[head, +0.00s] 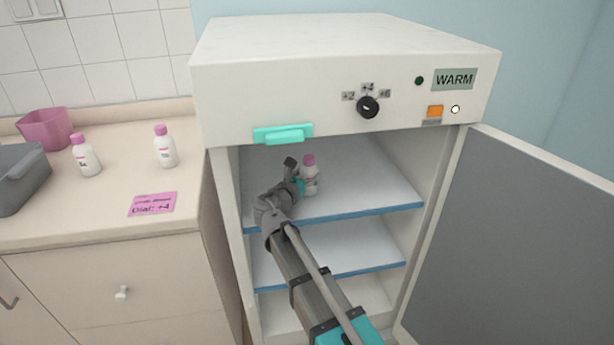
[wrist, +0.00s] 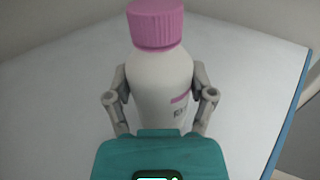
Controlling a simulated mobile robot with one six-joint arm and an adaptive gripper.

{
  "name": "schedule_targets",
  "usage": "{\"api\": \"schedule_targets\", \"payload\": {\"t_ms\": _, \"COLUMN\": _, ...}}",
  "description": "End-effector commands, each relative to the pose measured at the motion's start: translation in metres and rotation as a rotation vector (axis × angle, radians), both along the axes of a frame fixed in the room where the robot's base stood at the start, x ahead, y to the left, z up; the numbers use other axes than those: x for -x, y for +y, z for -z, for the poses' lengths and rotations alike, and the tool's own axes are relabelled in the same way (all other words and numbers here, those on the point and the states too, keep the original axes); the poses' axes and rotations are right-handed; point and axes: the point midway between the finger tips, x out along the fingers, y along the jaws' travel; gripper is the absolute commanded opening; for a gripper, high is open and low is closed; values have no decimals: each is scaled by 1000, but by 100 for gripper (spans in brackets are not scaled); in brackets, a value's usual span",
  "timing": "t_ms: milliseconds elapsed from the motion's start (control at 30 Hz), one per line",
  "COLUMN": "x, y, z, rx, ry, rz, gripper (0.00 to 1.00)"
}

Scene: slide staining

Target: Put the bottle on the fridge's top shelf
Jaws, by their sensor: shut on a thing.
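A white bottle with a pink cap (head: 309,175) is inside the open fridge (head: 345,60), at the top shelf (head: 375,190). It stands upright; whether its base touches the shelf I cannot tell. My gripper (head: 297,185) reaches in from the front and is shut on this bottle. In the wrist view the bottle (wrist: 160,75) sits between the two fingers, one on each side, and its lower part is hidden behind my gripper's body. The white shelf with its blue front edge shows around it in the wrist view (wrist: 245,60).
The fridge door (head: 520,240) is swung open to the right. A lower shelf (head: 340,250) is empty where seen. On the left counter are two similar bottles (head: 165,147) (head: 86,156), a pink note reading "Dial: +4" (head: 153,205), a pink cup (head: 45,130) and a grey container (head: 20,175). The fridge panel reads "WARM".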

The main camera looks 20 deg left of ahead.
Motion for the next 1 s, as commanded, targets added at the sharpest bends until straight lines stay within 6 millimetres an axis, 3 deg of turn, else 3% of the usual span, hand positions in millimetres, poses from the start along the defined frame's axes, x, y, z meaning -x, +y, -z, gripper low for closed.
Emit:
{"api": "schedule_targets", "payload": {"t_ms": 200, "x": 0, "y": 0, "z": 4, "rx": 0, "ry": 0, "rz": -1, "gripper": 16}}
{"api": "schedule_targets", "payload": {"t_ms": 233, "x": 0, "y": 1, "z": 4, "rx": 0, "ry": 0, "rz": -1, "gripper": 73}}
{"api": "schedule_targets", "payload": {"t_ms": 400, "x": 1, "y": 1, "z": 3, "rx": 0, "ry": 0, "rz": -1, "gripper": 100}}
{"api": "schedule_targets", "payload": {"t_ms": 1000, "x": 1, "y": 2, "z": -2, "rx": 0, "ry": 0, "rz": -3, "gripper": 100}}
